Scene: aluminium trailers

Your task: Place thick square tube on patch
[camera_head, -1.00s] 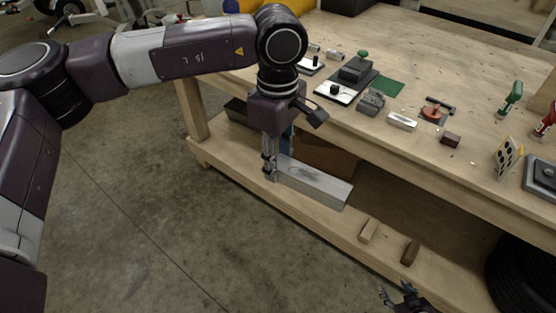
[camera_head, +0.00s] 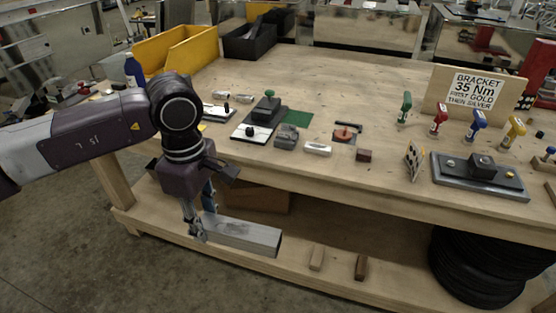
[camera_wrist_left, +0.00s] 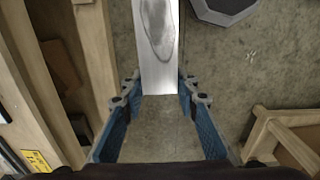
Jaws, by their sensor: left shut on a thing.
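The thick square tube (camera_head: 245,236) is a grey metal bar with a darker smudge on its side. My left gripper (camera_head: 199,229) is shut on one end of it. It holds the tube roughly level in front of the workbench, below the tabletop. In the left wrist view the tube (camera_wrist_left: 157,45) runs away from me between the two blue-padded fingers (camera_wrist_left: 160,90). My right gripper is out of view.
The lower shelf (camera_head: 290,262) carries two small wooden blocks. Yellow bins (camera_head: 183,52) stand at the back left.

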